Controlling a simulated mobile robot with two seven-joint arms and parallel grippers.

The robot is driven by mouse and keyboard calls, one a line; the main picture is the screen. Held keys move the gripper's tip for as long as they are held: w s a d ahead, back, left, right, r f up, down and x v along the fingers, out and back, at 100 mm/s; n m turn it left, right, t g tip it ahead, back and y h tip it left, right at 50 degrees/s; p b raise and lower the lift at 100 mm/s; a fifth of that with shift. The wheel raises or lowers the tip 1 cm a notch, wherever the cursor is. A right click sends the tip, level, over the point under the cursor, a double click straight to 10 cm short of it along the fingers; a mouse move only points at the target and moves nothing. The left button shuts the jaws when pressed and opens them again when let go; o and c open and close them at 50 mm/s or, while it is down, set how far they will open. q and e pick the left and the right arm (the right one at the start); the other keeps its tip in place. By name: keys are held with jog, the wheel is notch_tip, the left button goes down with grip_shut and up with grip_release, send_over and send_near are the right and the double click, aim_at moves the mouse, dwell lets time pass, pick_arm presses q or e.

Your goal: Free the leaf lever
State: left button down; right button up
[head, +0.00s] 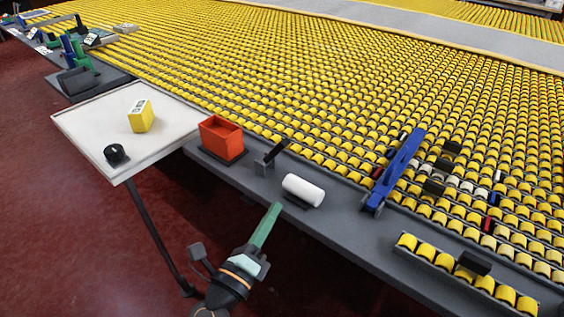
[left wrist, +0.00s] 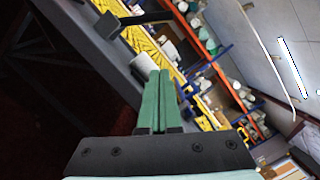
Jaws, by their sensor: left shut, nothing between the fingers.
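A long blue lever (head: 398,168) stands tilted at the edge of the grey ledge, its upper end over the yellow rollers. A smaller grey bracket with a black handle (head: 270,158) stands further left on the ledge. I cannot tell which of them is the leaf lever. My left gripper (head: 275,208), with green fingers, is shut and empty in front of the ledge. It is below the white roll (head: 303,190) and touches neither lever. In the left wrist view the shut fingers (left wrist: 160,75) point towards the white roll (left wrist: 145,64). My right gripper is not in view.
A red open bin (head: 222,140) sits on the ledge (head: 340,215). A white side table (head: 85,118) holds a yellow block (head: 141,115) and a black knob (head: 115,154). A strip of yellow rollers (head: 430,258) lies front right. Open red floor is at left.

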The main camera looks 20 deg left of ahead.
aim_at(293, 189)
pick_arm(q)
jog(key=shift+w, duration=0.15)
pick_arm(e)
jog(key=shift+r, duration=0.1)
pick_arm(q)
jog(key=w+p, duration=0.1)
jog(key=w, duration=0.2)
jog(key=w+d+r+p, duration=0.1)
jog(key=w, duration=0.5)
jog(key=shift+w+d+r+p, duration=0.15)
jog(key=shift+d+r+p, duration=0.15)
jog(key=shift+p, duration=0.1)
jog(key=a+r, duration=0.1)
jog(key=w+a+r+p, duration=0.1)
jog(key=shift+w+a, duration=0.1)
jog(key=shift+a, duration=0.2)
jog(key=shift+w+a+p, duration=0.1)
jog(key=shift+a+p, duration=0.2)
jog(key=shift+p, duration=0.05)
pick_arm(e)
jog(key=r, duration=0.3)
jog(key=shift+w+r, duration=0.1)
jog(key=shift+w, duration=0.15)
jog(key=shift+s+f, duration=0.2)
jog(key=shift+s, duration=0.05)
pick_arm(q)
jog(key=shift+r, duration=0.15)
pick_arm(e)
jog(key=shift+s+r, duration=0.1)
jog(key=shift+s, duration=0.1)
